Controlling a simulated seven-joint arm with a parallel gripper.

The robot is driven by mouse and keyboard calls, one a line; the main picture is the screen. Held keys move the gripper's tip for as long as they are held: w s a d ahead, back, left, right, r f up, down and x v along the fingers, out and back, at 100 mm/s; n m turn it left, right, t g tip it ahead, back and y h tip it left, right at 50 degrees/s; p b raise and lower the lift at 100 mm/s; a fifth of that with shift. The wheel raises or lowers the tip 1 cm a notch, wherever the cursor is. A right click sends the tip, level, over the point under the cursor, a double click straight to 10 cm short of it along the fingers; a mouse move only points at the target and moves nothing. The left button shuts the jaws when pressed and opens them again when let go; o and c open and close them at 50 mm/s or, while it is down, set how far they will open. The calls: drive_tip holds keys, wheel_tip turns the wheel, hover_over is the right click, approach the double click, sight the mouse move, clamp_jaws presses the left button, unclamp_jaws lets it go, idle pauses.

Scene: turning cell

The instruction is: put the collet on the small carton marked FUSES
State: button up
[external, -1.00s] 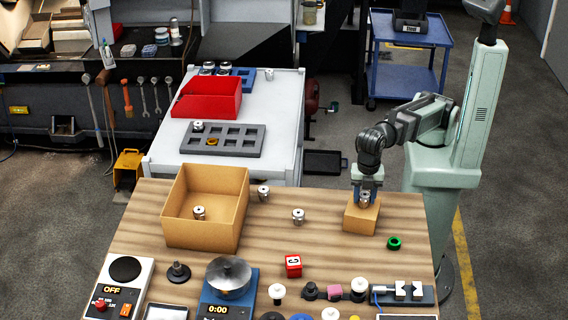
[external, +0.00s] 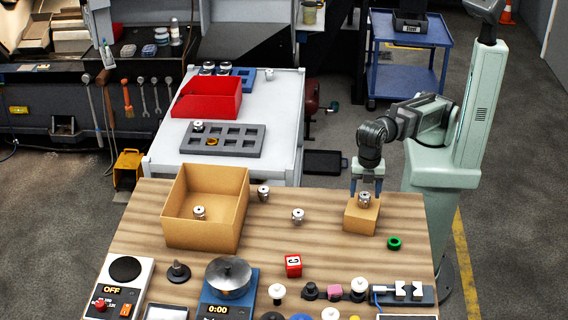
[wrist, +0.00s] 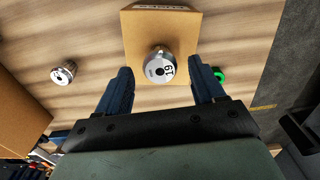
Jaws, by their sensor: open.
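A silver collet (external: 364,199) stands upright on top of the small tan carton (external: 361,218) at the right of the wooden table. In the wrist view the collet (wrist: 160,66) shows a dark centre hole and a number, and rests on the carton's top face (wrist: 185,30). Lettering on the carton's far side is too foreshortened to read. My gripper (external: 366,187) is open just behind and above the collet. In the wrist view its two blue fingers (wrist: 162,80) are spread wide on either side, apart from the collet.
Other collets stand on the table (external: 298,216) and in the open cardboard box (external: 205,235). A green ring (external: 394,243) lies right of the carton. A red block (external: 293,266), a scale (external: 229,285) and several small parts occupy the front.

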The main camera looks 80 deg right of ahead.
sight(365, 194)
drive_tip(key=shift+r, duration=1.7)
